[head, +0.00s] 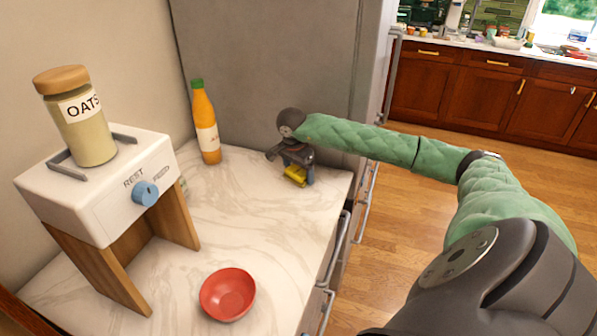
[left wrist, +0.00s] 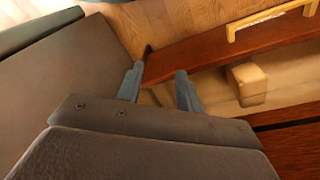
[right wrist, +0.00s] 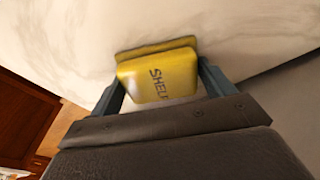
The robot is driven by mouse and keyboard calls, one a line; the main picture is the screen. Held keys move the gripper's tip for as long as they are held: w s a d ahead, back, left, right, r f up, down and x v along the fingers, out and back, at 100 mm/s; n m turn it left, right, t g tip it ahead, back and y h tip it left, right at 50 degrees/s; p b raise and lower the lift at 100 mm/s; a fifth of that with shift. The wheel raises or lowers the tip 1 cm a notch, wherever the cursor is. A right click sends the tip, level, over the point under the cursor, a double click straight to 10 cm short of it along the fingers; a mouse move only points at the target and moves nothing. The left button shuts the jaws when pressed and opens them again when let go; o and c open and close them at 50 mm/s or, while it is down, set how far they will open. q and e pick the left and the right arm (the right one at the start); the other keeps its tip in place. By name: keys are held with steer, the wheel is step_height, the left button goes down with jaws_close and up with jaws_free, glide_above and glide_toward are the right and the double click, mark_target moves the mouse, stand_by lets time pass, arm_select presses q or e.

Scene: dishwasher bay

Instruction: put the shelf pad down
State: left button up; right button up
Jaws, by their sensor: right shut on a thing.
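In the head view the yellow pad (head: 295,175) shows under my right gripper (head: 298,165), at the back right of the marble counter (head: 270,230). I cannot tell whether the pad touches the counter. My left gripper (left wrist: 158,88) shows in the left wrist view with its fingers apart and nothing between them, above the floor and a wooden drawer front.
A white dispenser (head: 100,185) on wooden legs bears an oats jar (head: 82,120) at the left. An orange bottle (head: 206,125) stands at the back, and a red bowl (head: 228,294) sits near the front. The counter between them is clear. A grey fridge (head: 270,70) stands behind.

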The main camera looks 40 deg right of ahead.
mark_target(295, 172)
steer(key=o, duration=0.9)
arm_select(q)
steer(key=shift+w+d+r, duration=0.1)
steer(key=shift+w+r, duration=0.15)
steer(key=shift+r, duration=0.1)
steer(key=shift+s+f, duration=0.1)
arm_select(e)
steer(key=shift+r, duration=0.1)
steer(key=shift+r, duration=0.4)
steer(key=shift+a+r+b, duration=0.2)
steer(key=shift+r+b, duration=0.15)
steer(key=shift+r, duration=0.4)
arm_select(q)
step_height(295, 172, up, 12)
steer(key=w+d+b, duration=0.1)
steer(key=w+b, duration=0.1)
steer(key=shift+w+d+r, duration=0.2)
steer(key=shift+w+r, duration=0.05)
steer(key=shift+w, duration=0.1)
arm_select(e)
steer(key=r, duration=0.3)
steer(key=a+r, duration=0.1)
steer(key=r, duration=0.5)
steer(key=shift+a+r, duration=0.2)
steer(key=shift+r, duration=0.1)
